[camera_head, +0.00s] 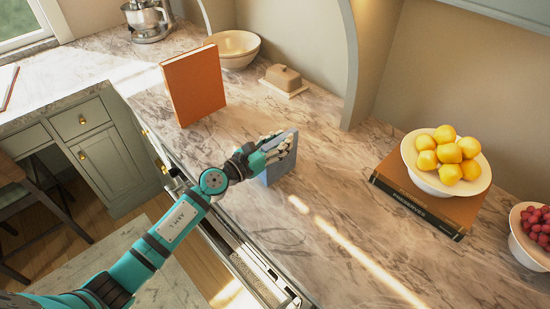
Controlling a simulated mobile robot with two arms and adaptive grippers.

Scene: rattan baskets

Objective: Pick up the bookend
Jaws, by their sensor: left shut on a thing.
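The bookend (281,168) is a blue-grey upright plate at the middle of the marble counter. My left gripper (282,148) reaches in from the left and is shut on it near its upper part. The gripper and hand hide some of the bookend. I cannot tell whether its base touches the counter. My right gripper is not in view.
An orange book (194,84) stands upright behind left. A cream bowl (235,57), a butter dish (284,78) and a mixer (148,22) are farther back. At right, a lemon bowl (427,178) sits on books (420,205), near a grape bowl (524,247). The front-middle counter is clear.

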